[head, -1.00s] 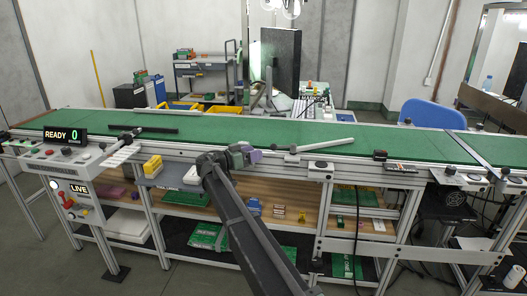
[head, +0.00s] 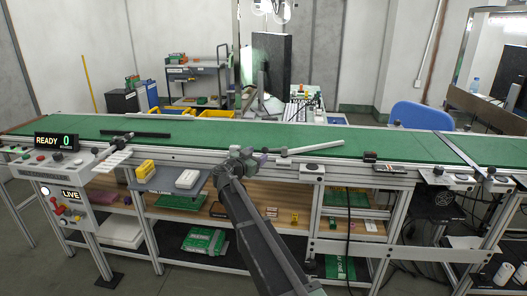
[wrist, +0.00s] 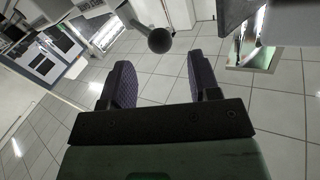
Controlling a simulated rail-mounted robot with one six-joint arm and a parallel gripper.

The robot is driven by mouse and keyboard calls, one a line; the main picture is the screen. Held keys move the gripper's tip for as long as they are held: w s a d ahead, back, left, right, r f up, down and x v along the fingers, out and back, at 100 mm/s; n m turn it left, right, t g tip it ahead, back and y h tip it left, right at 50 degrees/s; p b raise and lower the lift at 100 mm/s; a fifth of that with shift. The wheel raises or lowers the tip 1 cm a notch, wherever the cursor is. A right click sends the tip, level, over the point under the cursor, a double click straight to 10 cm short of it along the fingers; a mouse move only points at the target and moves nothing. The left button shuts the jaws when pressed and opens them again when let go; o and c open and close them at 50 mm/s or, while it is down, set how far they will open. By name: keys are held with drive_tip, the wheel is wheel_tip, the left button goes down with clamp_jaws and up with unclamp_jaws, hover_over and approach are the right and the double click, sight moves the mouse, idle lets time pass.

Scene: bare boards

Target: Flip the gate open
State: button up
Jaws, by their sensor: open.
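A pale grey bar, which looks like the gate (head: 313,147), lies slanted over the green conveyor belt, with its near end at the front rail. My gripper (head: 252,155) is at the front rail, just left of that near end. In the wrist view my gripper (wrist: 161,62) has its two dark purple fingers apart, with nothing between them. A dark round knob (wrist: 160,40) on a pale shaft stands just beyond the fingertips, roughly centred. I cannot tell from the head view which part the knob belongs to.
A black bar (head: 135,133) lies across the belt at left, near the READY display (head: 55,141). A shelf with a yellow box (head: 146,168) and a white box (head: 187,178) sits below the rail, left of my arm. Small devices (head: 390,168) line the rail at right.

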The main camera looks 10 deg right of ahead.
sight(263, 151)
drive_tip(key=x, duration=0.6)
